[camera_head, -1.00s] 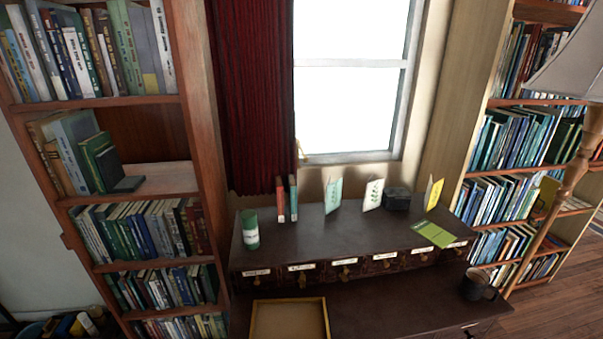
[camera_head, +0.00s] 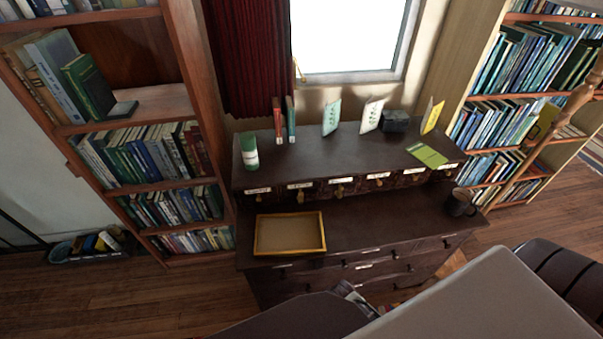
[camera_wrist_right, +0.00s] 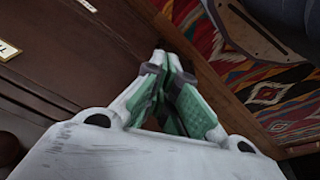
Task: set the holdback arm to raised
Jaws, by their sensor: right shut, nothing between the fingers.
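The curtain hangs straight down behind the cabinet. My right gripper (camera_wrist_right: 172,72) shows in the right wrist view with its green-padded fingers together and empty, beside dark wood and above a patterned rug. The holdback is not in that view. My left gripper is not in view.
A dark drawer cabinet (camera_head: 300,222) stands below the window, with a yellow tray (camera_head: 290,252), a green can (camera_head: 249,152), several upright books and a mug (camera_head: 461,203) on it. Bookcases flank it. A pale grey part of mine covers the lower right.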

